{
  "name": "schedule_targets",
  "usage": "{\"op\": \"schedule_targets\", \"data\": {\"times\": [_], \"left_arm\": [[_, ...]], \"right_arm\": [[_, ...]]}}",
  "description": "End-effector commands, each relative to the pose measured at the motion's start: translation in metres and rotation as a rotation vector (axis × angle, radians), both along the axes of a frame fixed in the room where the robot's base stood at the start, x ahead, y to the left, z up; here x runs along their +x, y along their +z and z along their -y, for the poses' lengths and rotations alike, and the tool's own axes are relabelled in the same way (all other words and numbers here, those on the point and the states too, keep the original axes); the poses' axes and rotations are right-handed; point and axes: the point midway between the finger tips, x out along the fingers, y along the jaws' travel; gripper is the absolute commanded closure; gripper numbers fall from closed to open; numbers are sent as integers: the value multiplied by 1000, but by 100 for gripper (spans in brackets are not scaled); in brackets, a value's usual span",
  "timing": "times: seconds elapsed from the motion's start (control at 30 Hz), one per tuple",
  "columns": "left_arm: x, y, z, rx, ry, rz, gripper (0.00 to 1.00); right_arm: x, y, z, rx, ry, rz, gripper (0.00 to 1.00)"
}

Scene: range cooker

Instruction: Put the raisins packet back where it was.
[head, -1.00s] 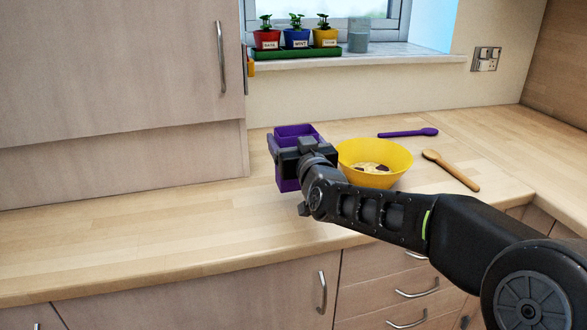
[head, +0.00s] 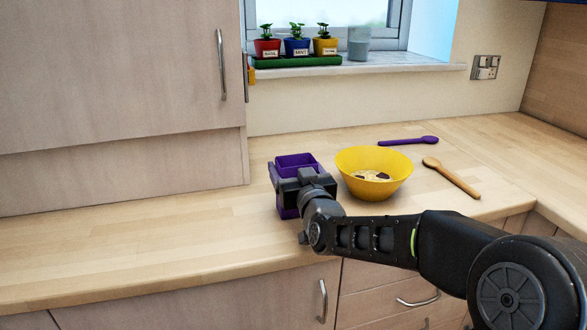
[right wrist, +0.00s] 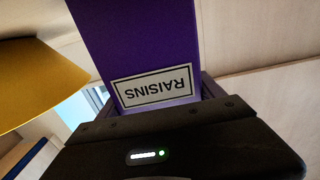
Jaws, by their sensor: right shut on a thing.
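The raisins packet (head: 287,205) is an open-topped purple box, upright on the left of the yellow bowl in the head view. My right gripper (head: 304,186) is shut on it from the near side and hides part of its front. In the right wrist view the packet (right wrist: 140,40) fills the middle, its RAISINS label upside down, between the fingers of the gripper (right wrist: 155,105). Its base is partly hidden, and I cannot tell whether it touches the worktop. My left gripper is not in view.
The yellow bowl (head: 370,187), with some food in it, stands close to the packet's right. The worktop (head: 130,235) is clear to the left, below a wall cupboard (head: 110,80).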

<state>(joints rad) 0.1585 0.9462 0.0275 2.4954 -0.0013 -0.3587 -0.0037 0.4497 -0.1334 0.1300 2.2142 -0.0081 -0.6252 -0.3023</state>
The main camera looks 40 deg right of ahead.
Motion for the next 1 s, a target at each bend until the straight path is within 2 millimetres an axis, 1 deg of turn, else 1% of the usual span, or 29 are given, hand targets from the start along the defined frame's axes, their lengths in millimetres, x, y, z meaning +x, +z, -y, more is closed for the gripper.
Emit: {"op": "schedule_targets", "data": {"times": [0.1, 0.13, 0.4, 0.63, 0.77, 0.87, 1.0], "left_arm": [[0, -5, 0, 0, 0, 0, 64], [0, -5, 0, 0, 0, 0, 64], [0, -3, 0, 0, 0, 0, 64], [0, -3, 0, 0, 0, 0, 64], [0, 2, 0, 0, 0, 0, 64], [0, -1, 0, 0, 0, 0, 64], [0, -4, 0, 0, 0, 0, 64]], "right_arm": [[0, -4, 0, 0, 0, 1, 66], [0, -3, 0, 0, 0, 0, 22], [0, -2, 0, 0, 0, 0, 1], [0, -2, 0, 0, 0, 0, 1], [0, 3, 0, 0, 0, 0, 1], [-9, 1, -3, -2, 0, 2, 1], [-31, 1, -11, -2, 0, 3, 1]]}}
